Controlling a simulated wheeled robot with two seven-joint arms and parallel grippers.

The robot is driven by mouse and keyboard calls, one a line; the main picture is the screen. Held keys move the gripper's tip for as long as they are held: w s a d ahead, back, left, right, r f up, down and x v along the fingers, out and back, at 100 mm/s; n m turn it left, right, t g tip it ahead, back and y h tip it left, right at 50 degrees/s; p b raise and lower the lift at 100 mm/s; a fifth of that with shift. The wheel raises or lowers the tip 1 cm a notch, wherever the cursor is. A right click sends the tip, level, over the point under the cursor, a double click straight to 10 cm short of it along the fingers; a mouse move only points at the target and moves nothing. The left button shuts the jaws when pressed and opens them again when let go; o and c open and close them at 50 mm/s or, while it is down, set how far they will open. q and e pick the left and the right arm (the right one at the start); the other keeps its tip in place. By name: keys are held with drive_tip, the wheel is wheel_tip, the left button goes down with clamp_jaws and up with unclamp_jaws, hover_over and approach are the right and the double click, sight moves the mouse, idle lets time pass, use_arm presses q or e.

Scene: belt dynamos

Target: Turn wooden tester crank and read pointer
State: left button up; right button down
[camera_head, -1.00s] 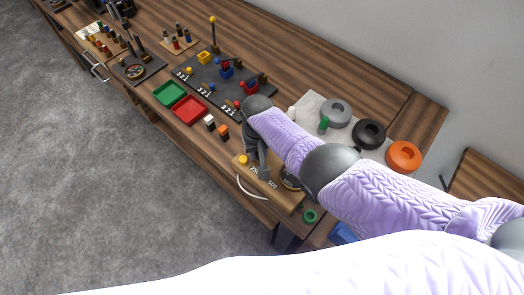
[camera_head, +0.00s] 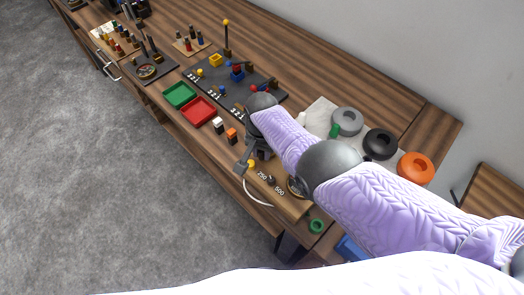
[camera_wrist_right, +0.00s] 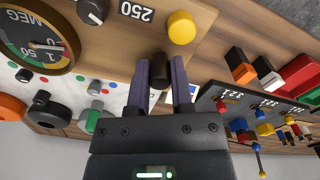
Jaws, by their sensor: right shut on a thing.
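The wooden tester (camera_head: 283,204) lies at the near edge of the bench, marked 250 and 500, with a yellow button (camera_head: 251,164). My right gripper (camera_wrist_right: 161,76) is shut on a dark crank handle (camera_wrist_right: 160,72) at the tester's side, one finger on each side of it. The handle's lower part is hidden by the gripper. In the right wrist view, the round dial (camera_wrist_right: 36,38) marked MEG is cut by the left edge, and its thin pointer (camera_wrist_right: 47,45) lies near the 0 mark. In the head view, my right arm partly covers the dial. My left gripper is not in view.
Red (camera_head: 199,109) and green (camera_head: 179,95) trays and a black board (camera_head: 213,92) with coloured parts lie beyond the tester. Grey (camera_head: 347,121), black (camera_head: 380,143) and orange (camera_head: 415,167) rings stand to the right. A pale cable hangs at the front edge.

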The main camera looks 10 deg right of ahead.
idle(0.3)
drive_tip(key=c, duration=0.5)
unclamp_jaws()
drive_tip(key=shift+r, duration=0.1)
wheel_tip(320, 180, up, 9)
drive_tip(key=p, duration=0.7)
drive_tip(key=shift+r, duration=0.4)
